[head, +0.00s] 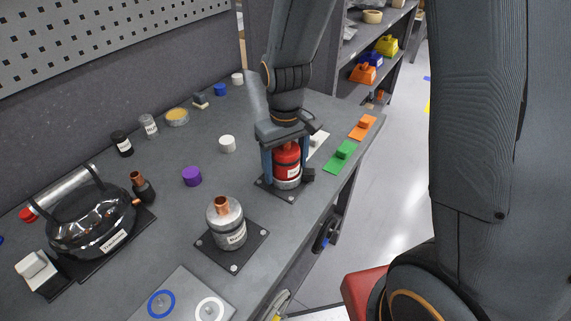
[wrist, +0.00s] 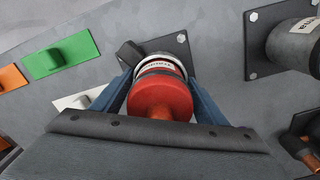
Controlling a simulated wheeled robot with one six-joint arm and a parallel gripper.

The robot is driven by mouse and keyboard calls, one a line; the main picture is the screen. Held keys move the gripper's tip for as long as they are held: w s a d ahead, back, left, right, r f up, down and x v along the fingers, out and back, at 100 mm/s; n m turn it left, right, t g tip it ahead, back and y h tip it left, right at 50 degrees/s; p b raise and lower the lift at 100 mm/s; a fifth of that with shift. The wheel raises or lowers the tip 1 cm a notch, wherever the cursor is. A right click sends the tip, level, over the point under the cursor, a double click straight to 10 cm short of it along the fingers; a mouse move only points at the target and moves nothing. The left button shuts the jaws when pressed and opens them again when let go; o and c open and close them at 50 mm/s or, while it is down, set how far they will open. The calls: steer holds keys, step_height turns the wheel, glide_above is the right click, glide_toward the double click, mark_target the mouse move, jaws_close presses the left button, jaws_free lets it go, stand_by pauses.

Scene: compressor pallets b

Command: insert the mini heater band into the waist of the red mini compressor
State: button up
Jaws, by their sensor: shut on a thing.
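The red mini compressor (head: 287,158) stands upright on its dark square base plate (head: 281,193) near the table's right edge. It shows from above in the wrist view (wrist: 160,97). A silver ring, which looks like the mini heater band (head: 288,184), surrounds its lower part; the ring also shows in the wrist view (wrist: 160,59). A dark block (wrist: 130,54) sits beside the ring. My gripper (head: 287,172) points down over the compressor, one blue finger on each side, and appears shut on the band. The finger contact and exact seating height are partly hidden.
A grey compressor with a copper top (head: 228,226) stands on its plate nearby. Green (head: 343,157) and orange (head: 362,127) pieces lie along the right edge. A purple cap (head: 192,176) and white cap (head: 227,144) are to the left. A black kettle-like unit (head: 92,225) is at far left.

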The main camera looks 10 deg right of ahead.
steer(key=shift+f, duration=0.1)
steer(key=o, duration=1.2)
steer(key=shift+o, duration=0.2)
